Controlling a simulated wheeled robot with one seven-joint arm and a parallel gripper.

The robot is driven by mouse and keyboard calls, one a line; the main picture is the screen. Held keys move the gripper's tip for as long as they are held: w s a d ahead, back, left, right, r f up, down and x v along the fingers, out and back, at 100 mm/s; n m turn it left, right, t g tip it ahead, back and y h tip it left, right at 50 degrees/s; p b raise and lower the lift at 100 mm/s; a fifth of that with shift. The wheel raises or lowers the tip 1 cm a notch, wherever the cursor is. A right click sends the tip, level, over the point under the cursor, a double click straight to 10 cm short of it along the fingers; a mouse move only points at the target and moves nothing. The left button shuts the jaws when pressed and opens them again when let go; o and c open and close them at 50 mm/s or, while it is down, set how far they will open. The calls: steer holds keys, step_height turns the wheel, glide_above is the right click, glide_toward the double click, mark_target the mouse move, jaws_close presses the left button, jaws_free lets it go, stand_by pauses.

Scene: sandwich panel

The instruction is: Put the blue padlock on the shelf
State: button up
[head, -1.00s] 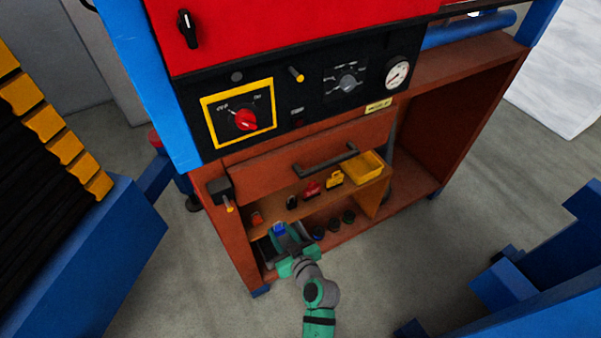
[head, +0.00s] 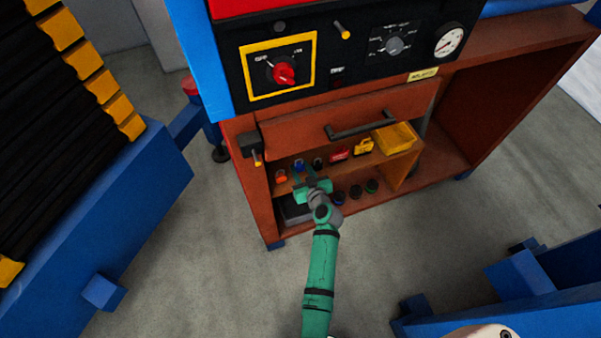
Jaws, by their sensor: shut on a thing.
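The blue padlock (head: 299,164) is between the fingers of my gripper (head: 304,174), which is shut on it. It is at the left part of the wooden shelf (head: 377,160) inside the cabinet, between an orange padlock (head: 281,176) and a dark padlock (head: 318,163). I cannot tell whether the blue padlock touches the shelf board. My gripper's fingers and palm hide its lower part.
A red padlock (head: 339,154), a yellow padlock (head: 363,146) and a yellow bin (head: 395,137) stand farther right on the shelf. Several dark round knobs (head: 355,191) sit below. A drawer with a black handle (head: 361,129) is above.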

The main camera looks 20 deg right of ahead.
steer(key=shift+w+d+f, duration=0.35)
steer(key=shift+f, duration=0.1)
steer(key=shift+a+f, duration=0.2)
steer(key=shift+f, duration=1.25)
steer(key=shift+f, duration=0.1)
steer(key=o, duration=1.1)
